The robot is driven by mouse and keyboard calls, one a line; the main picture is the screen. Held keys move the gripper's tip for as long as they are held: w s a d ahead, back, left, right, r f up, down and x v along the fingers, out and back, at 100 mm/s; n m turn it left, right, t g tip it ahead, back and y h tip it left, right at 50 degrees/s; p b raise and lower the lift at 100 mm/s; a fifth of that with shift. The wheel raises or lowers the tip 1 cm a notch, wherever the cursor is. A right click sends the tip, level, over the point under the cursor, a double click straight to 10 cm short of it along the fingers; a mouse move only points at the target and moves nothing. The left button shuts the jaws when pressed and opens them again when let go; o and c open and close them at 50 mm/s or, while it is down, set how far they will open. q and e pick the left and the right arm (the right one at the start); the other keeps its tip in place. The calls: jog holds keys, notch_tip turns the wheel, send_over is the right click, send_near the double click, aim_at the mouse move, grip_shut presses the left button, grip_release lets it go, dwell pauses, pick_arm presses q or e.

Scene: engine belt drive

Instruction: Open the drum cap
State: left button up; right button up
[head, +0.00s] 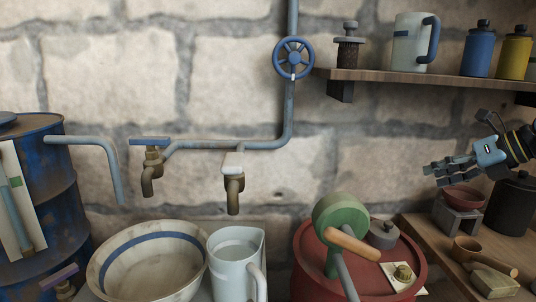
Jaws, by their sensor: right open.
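A red drum (312,254) stands at the lower middle right. On its top are a green hand pump (333,212) with a wooden handle (353,244), a round grey knobbed cap (384,236) and a small brass fitting (403,272) on a pale plate. The grey cap sits on the drum top, partly behind the handle. A blue drum (62,190) stands at the left edge, its top only partly in view. I cannot tell which fitting is the drum cap. My right gripper (432,175) is open and empty, above and right of the red drum. My left gripper is not in view.
A bowl (112,281) and a pitcher (230,268) stand below two taps (150,176) on the wall pipe. A wooden bench at right holds a red bowl (463,199), a dark pot (512,208) and a wooden ladle (480,256). A shelf (420,80) hangs above.

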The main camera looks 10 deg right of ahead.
jog(key=s+a+r+m+t, duration=0.2)
jog(key=a+r+m+t, duration=0.6)
jog(key=a+m+t, duration=0.25)
jog(key=s+d+f+m+g+h, duration=0.35)
jog(key=s+f+m+h, duration=0.25)
jog(key=s+f+m, duration=0.4)
jog(key=s+d+f+m+g+h, duration=0.2)
jog(key=s+f+m+g+h, duration=0.35)
jog(key=m, duration=0.75)
jog(key=s+a+f+m+g+y, duration=0.1)
jog(key=s+a+f+g+y, duration=0.25)
jog(key=s, duration=0.65)
jog(key=s+a+f+m+g+y, duration=0.1)
jog(key=s+a+f+m+g, duration=0.2)
jog(key=s+a, duration=0.5)
jog(key=s+d+f+n+g, duration=0.1)
jog(key=s+d+f, duration=0.15)
jog(key=f, duration=1.15)
jog(key=s+d+f, duration=0.2)
jog(key=d+f, duration=0.1)
jog(key=f, duration=1.2)
jog(key=s+f+g, duration=0.1)
jog(key=s+f, duration=1.2)
jog(key=s, duration=0.4)
jog(key=shift+s+g, duration=0.15)
jog(key=shift+g, duration=0.15)
